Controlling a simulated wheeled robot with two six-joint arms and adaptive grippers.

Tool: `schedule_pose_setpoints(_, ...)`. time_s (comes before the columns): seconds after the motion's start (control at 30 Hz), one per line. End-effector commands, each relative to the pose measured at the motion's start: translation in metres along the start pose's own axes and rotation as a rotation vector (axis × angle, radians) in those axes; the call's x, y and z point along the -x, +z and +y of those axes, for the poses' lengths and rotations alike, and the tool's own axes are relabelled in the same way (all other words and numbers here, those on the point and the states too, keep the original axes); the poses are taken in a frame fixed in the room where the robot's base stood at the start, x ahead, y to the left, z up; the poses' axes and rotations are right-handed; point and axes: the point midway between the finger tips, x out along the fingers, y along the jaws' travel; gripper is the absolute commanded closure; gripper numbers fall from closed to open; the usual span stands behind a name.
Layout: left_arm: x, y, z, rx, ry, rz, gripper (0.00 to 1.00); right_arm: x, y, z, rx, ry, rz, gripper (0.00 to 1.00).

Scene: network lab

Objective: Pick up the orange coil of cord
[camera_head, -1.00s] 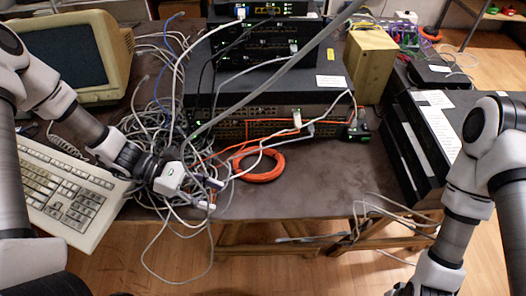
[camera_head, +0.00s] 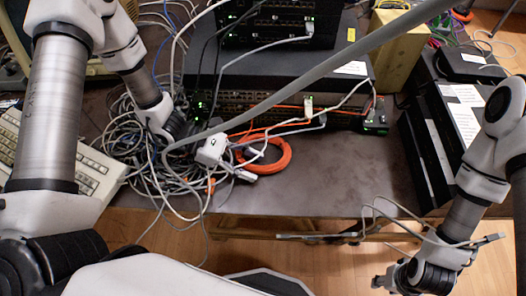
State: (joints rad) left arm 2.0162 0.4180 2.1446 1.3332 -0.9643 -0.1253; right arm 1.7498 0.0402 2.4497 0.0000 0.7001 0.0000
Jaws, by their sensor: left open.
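The orange coil of cord (camera_head: 287,154) lies flat on the dark table, in front of the stacked network gear. My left gripper (camera_head: 249,164) is over the table at the coil's left side. Its fingers are apart, one above the other in the picture, and cover part of the coil's left edge. I cannot tell whether they touch it. My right gripper (camera_head: 380,282) is low at the bottom right, away from the coil and in front of the table. Its fingers are too small and dark to read.
A tangle of grey cables (camera_head: 120,130) fills the table left of the coil. Network switches (camera_head: 270,72) stand behind it, with a thick grey cable (camera_head: 330,75) across them. Black boxes (camera_head: 432,140) stand at the right. The table (camera_head: 345,175) right of the coil is clear.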

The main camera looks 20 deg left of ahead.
Motion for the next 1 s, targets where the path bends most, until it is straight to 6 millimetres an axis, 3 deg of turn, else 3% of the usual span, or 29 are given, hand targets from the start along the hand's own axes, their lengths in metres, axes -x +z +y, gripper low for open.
schedule_pose_setpoints(0.1, 0.001, 0.000, 0.000, 0.000, 0.000, 0.000, 0.53, 0.000, 0.000, 0.000, 0.000, 0.000, 0.000, 0.60)
schedule_pose_setpoints(0.23, 0.001, 0.000, 0.000, 0.000, 0.000, 0.000, 0.99, 0.000, 0.000, 0.000, 0.000, 0.000, 0.000, 0.60)
schedule_pose_setpoints(0.77, 0.001, 0.000, 0.000, 0.001, -0.001, 0.001, 1.00, 0.001, 0.000, 0.000, 0.000, 0.000, 0.000, 0.60)
schedule_pose_setpoints(1.0, 0.009, 0.012, 0.001, 0.000, -0.001, 0.000, 1.00, 0.013, 0.000, 0.000, 0.000, 0.000, 0.000, 0.60)
